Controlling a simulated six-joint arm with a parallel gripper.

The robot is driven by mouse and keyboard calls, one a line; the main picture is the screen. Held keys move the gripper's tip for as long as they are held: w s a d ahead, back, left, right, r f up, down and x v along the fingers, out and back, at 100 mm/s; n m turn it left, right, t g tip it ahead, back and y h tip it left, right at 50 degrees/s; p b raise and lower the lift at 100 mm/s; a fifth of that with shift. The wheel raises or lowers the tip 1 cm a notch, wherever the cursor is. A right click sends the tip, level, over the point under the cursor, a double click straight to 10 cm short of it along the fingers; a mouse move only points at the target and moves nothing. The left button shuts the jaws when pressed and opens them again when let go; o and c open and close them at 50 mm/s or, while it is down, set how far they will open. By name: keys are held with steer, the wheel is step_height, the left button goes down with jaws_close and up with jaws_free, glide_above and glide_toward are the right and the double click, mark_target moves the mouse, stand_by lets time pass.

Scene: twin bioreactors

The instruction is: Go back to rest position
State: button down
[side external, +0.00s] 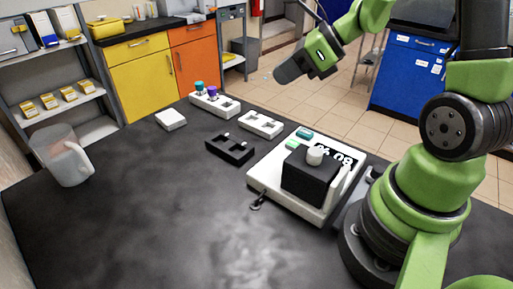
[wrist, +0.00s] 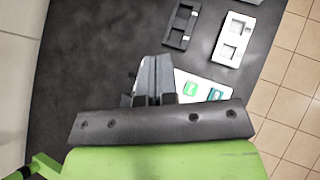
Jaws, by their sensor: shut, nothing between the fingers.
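My gripper (side external: 280,73) hangs in the air above the table's far right side, in the upper middle of the side view. In the wrist view its two grey fingers (wrist: 154,78) are together, with nothing held between them. The white device (side external: 259,176) with a black block (side external: 308,180) and a digit display stands on the dark table (side external: 150,215), near my base. In the wrist view the device (wrist: 190,80) is partly hidden behind my fingers and gripper body; its green and teal buttons show.
A black rack (side external: 229,149), a white rack (side external: 261,124) and another rack with teal and purple caps (side external: 214,103) stand behind the device. A white block (side external: 171,119) lies left of them. A clear jug (side external: 62,155) stands at the left edge. The table's front middle is clear.

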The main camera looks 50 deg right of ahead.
steer(key=s+a+r+n+g, duration=0.2)
steer(key=s+a+r+n, duration=0.55)
steer(key=n, duration=0.65)
steer(key=s+a+r+n+h, duration=0.1)
steer(key=s+n, duration=0.5)
steer(key=n, duration=0.7)
steer(key=shift+s+r+t+h, duration=0.3)
steer(key=shift+r+h, duration=0.4)
steer(key=shift+h, duration=0.2)
steer(key=shift+a, duration=0.1)
